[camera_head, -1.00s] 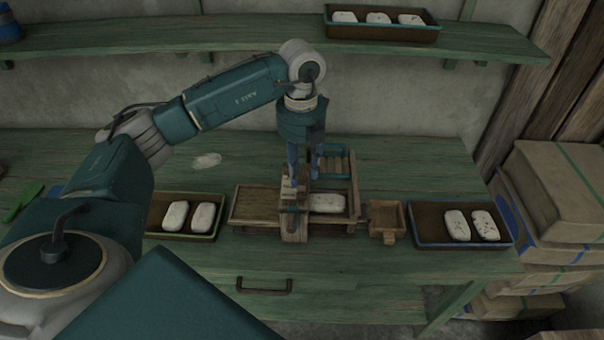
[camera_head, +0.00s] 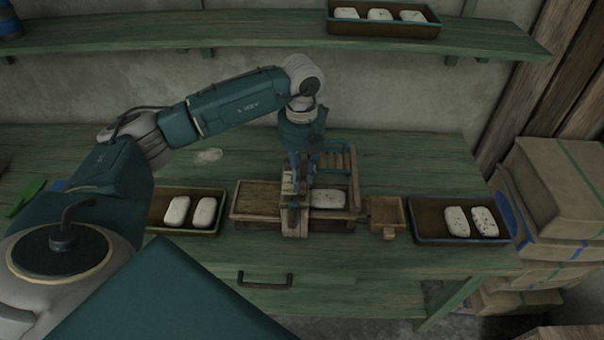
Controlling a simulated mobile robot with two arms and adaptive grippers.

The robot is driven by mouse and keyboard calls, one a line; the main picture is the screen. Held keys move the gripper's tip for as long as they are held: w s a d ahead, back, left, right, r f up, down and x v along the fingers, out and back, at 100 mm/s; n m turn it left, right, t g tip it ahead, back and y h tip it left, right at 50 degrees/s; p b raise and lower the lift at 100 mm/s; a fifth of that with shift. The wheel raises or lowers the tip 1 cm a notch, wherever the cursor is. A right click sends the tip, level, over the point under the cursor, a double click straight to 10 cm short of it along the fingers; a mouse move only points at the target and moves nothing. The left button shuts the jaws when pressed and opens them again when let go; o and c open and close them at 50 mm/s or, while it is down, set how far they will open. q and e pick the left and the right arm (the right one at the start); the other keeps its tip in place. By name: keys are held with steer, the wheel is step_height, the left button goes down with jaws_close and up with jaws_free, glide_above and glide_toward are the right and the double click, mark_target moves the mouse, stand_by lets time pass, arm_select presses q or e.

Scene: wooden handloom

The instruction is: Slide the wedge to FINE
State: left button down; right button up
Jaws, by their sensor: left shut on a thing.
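A wooden frame device (camera_head: 262,200) stands on the green bench. A pale, speckled block (camera_head: 327,199) lies in its right half. A narrow wooden crosspiece (camera_head: 293,220) runs front to back across its middle. My left gripper (camera_head: 296,178) points down over this crosspiece and is shut on a small piece there. I take that piece to be the wedge; the fingers and its small size hide its shape. No FINE marking can be read. My right gripper is not in view.
Trays with pale blocks stand left (camera_head: 157,222) and right (camera_head: 428,231) of the device. A small wooden box (camera_head: 386,214) sits between device and right tray. A blue-edged rack (camera_head: 337,158) stands behind. Boxes (camera_head: 560,190) are stacked at right. The bench's back right is clear.

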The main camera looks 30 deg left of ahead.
arm_select(q)
steer(key=shift+w+b, duration=0.3)
steer(key=shift+w, duration=0.15)
steer(key=shift+w+a+r, duration=0.1)
steer(key=shift+w+a, duration=0.25)
steer(key=shift+w, duration=0.1)
steer(key=c, duration=1.8)
jaws_free()
steer(key=shift+s, duration=0.1)
steer(key=shift+o, duration=0.8)
steer(key=shift+s+d, duration=0.1)
steer(key=shift+d, duration=0.1)
step_height(320, 180, up, 12)
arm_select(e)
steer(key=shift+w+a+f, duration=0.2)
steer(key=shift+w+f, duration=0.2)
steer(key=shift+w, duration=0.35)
